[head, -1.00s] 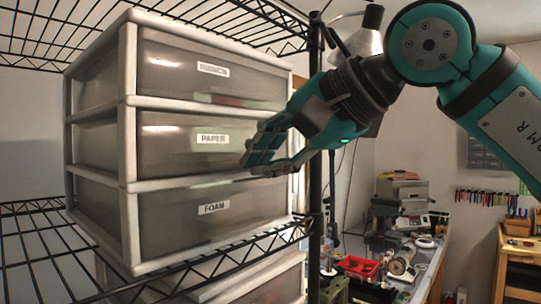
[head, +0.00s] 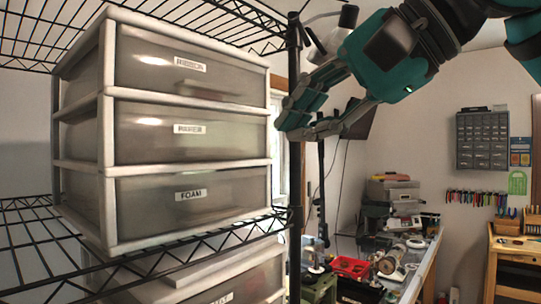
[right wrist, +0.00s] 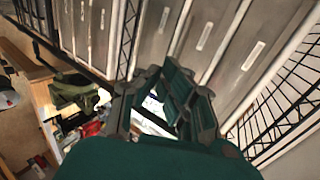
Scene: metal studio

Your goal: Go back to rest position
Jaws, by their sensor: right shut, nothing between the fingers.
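My right gripper (head: 290,118) is teal and dark grey. In the head view it hangs in the air just right of the drawer unit (head: 108,150), in front of the black shelf post, and holds nothing. It also shows in the right wrist view (right wrist: 160,100), with its fingers pointing toward the drawer fronts. The drawer unit stands on a black wire shelf, with drawers labelled RIBBON (head: 190,78), PAPER (head: 189,143) and FOAM (head: 192,207). All three drawers look shut. My left gripper is not in view.
The wire shelf (head: 255,228) has a black post (head: 295,180) at its right corner, close to my right gripper. Another drawer unit (head: 240,280) stands below. A cluttered workbench with a red tray (head: 350,266) is farther back. A wooden bench (head: 515,245) stands at the right.

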